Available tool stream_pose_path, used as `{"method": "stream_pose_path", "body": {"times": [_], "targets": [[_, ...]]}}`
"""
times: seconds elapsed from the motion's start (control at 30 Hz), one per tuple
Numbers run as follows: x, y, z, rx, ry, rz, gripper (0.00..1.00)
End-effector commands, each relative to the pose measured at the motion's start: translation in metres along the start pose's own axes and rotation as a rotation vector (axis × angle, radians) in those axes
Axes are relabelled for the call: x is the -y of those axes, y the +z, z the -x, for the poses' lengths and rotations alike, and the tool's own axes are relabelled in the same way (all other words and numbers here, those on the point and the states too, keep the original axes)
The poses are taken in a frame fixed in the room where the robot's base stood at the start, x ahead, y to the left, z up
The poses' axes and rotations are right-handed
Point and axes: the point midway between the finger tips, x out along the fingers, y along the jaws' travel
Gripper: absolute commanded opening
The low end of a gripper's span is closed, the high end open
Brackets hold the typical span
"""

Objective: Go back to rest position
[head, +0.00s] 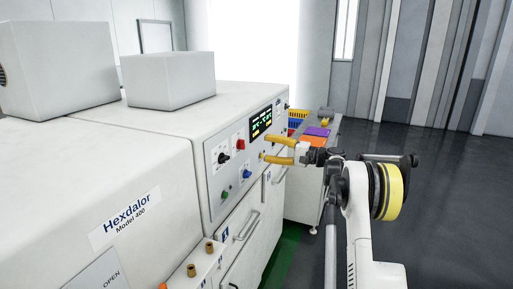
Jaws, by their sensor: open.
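My gripper (266,148) is at the end of my white arm, with two yellow fingers spread apart. It is open and nothing shows between the fingers. The fingertips point left toward the control panel (243,160) of the white machine (140,180), just below its lit display (261,122). From this view I cannot tell whether the fingertips touch the panel.
The panel carries red, black, green and blue controls. A grey table (296,207) behind the gripper holds an orange item (312,142), a purple item (317,131) and a blue crate (298,116). Brass fittings (191,270) stand up at the front. Dark floor at right is clear.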

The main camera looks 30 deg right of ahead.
Motion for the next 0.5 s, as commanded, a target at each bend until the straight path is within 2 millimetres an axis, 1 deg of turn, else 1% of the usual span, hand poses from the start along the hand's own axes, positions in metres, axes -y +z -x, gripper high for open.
{"method": "stream_pose_path", "body": {"times": [0.03,0.17,0.5], "targets": [[0.0002,-0.0001,0.0055,-0.001,0.000,0.000,0.59],[0.0003,0.0003,0.0114,0.000,0.000,0.000,0.59],[0.0002,0.0003,0.0118,0.000,0.000,0.000,0.59]]}}
